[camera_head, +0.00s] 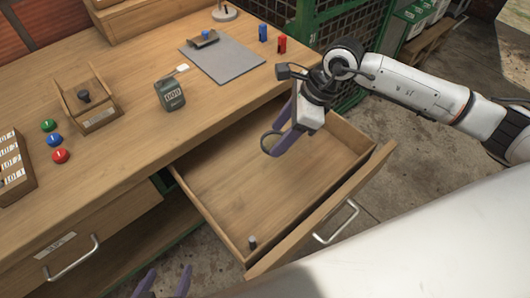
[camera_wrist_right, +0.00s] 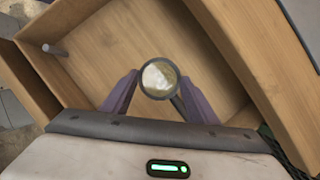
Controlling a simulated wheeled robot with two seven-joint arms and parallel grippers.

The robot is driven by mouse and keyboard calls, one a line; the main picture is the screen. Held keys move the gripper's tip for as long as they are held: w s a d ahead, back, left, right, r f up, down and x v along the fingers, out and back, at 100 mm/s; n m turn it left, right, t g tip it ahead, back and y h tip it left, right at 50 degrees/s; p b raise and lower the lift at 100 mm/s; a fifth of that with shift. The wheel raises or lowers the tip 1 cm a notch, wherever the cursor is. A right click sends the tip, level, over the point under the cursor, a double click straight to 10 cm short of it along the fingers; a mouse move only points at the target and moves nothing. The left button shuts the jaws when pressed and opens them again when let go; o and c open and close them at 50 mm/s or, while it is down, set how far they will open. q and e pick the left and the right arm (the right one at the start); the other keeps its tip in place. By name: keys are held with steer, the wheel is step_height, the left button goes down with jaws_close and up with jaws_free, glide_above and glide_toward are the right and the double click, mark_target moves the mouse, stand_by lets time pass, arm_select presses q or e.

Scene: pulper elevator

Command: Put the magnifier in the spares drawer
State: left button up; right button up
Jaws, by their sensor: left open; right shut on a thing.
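The magnifier (camera_wrist_right: 159,78) has a round dark-rimmed lens and a dark handle. My right gripper (camera_wrist_right: 160,92) is shut on it and holds it above the open drawer. In the head view the magnifier (camera_head: 269,142) shows as a dark ring beside the purple fingers of my right gripper (camera_head: 280,140). The open wooden drawer (camera_head: 335,215) is pulled out from the workbench; its label is not visible. My left gripper (camera_head: 163,285) shows only its purple fingertips at the bottom edge, apart and empty.
A small dark cylinder (camera_head: 252,243) stands in the drawer's front corner. The rest of the drawer floor is clear. On the workbench (camera_head: 120,165) are a dark green counter device (camera_head: 170,95), a grey mat (camera_head: 228,62), coloured buttons and a wooden holder (camera_head: 88,106). A labelled drawer (camera_head: 90,245) is shut.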

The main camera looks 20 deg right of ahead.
step_height(320, 180, down, 9)
steer(key=shift+r, duration=0.2)
stand_by(0.3)
steer(key=o, duration=1)
steer(key=shift+f, duration=0.15)
steer(key=shift+o, duration=0.2)
steer(key=v, duration=1.2)
steer(key=shift+r, duration=0.3)
